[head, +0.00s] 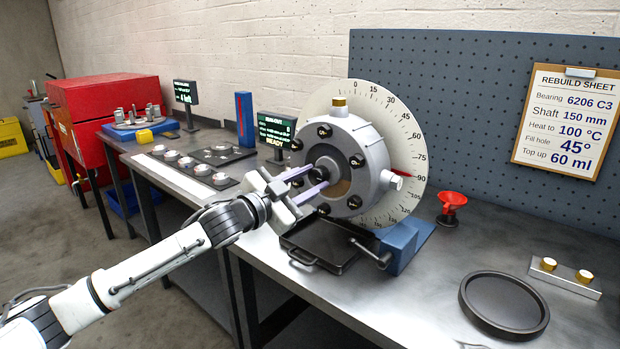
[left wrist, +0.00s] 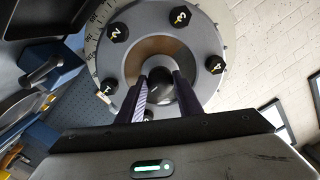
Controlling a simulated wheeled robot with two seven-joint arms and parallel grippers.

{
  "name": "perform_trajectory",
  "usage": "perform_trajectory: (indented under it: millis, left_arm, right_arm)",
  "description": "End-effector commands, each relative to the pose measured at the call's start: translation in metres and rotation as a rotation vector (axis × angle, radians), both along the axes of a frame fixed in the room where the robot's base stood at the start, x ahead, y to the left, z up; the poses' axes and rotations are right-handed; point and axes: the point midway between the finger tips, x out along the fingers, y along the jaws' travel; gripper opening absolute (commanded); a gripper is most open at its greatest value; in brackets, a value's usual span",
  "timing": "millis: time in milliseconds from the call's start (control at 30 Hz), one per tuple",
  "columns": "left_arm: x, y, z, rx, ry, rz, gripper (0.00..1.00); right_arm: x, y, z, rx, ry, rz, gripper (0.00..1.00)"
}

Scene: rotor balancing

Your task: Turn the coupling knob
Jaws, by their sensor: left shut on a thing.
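The coupling knob (left wrist: 161,80) is a dark round piece at the centre of the grey rotor housing's face. The housing (head: 368,143) carries several black numbered bolts around a bronze-coloured ring and stands in front of a white degree dial (head: 408,128). My left gripper (head: 316,179) reaches in from the left, its purple fingers at the middle of the face. In the left wrist view the fingers (left wrist: 162,92) lie on both sides of the knob, shut on it. The fingers partly cover the knob in the head view. My right gripper is not in view.
A black tray (head: 300,256) and a blue vise (head: 408,246) sit below the housing. A red funnel (head: 451,203), a round black dish (head: 504,303) and a plate with two brass knobs (head: 563,278) lie to the right. Small display screens (head: 276,130) stand behind on the left.

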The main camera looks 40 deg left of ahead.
Motion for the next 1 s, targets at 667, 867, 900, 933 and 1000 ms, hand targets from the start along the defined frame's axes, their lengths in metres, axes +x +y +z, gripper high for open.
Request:
perform_trajectory:
  millis: [667,867,900,933,1000]
  left_arm:
    - [0.0,-0.0002,0.0002,0.008,-0.001,-0.001,0.51]
    - [-0.001,0.0,-0.0002,0.008,-0.001,-0.001,0.51]
    - [-0.0024,0.0001,-0.0003,0.008,-0.001,-0.001,0.51]
    - [-0.004,0.0003,-0.0006,0.007,-0.001,-0.001,0.51]
    - [-0.0094,0.001,-0.0024,0.007,0.002,0.0,0.51]
  right_arm:
    - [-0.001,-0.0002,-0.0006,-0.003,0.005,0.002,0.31]
    - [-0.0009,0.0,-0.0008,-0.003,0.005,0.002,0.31]
    - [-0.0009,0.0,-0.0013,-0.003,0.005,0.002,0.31]
    - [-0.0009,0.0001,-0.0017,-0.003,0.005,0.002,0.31]
    - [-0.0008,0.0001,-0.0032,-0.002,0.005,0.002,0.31]
